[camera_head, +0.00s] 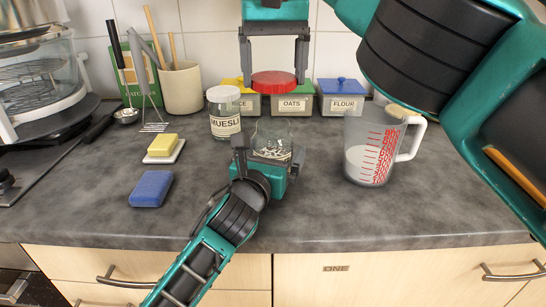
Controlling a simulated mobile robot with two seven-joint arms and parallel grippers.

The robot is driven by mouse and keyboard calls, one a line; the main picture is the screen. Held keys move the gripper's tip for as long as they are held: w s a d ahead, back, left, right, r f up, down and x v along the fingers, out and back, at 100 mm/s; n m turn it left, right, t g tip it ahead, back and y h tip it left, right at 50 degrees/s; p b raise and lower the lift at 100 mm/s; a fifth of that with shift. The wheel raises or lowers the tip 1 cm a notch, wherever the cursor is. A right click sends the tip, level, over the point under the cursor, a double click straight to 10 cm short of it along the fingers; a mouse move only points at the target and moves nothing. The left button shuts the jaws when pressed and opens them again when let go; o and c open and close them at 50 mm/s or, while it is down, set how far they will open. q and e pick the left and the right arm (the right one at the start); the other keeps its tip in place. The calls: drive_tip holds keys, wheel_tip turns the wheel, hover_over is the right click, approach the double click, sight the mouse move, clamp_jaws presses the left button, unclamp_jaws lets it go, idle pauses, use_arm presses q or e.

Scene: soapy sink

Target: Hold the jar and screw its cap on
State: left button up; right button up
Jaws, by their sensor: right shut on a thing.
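A clear glass jar (272,133) with pale contents stands on the counter in the middle. My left gripper (268,160) reaches up from the lower left, with one finger on each side of the jar's lower part. Whether those fingers press on the glass cannot be told. A red round cap (275,82) is held level above and behind the jar's mouth in the picture, apart from it. My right gripper (274,72) comes down from the top and is shut on the cap. The jar's base is partly hidden by my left gripper.
A muesli jar (224,122) stands left of the glass jar. Labelled canisters (338,103) line the wall. A measuring jug (374,150) is on the right. The front counter right of centre is clear.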

use_arm(q)
drive_tip(key=shift+c, duration=0.5)
drive_tip(key=c, duration=1.2)
drive_tip(key=shift+o, duration=0.2)
drive_tip(key=b, duration=0.4)
drive_tip(key=shift+f+b, duration=0.2)
drive_tip(key=shift+b, duration=0.1)
use_arm(e)
hover_over(274, 125)
wheel_tip(274, 125, down, 5)
drive_tip(key=shift+r, duration=0.2)
use_arm(q)
drive_tip(key=shift+r+b, duration=0.15)
drive_tip(key=shift+b, duration=0.15)
use_arm(e)
drive_tip(key=shift+f, duration=0.25)
drive_tip(key=shift+r, duration=0.1)
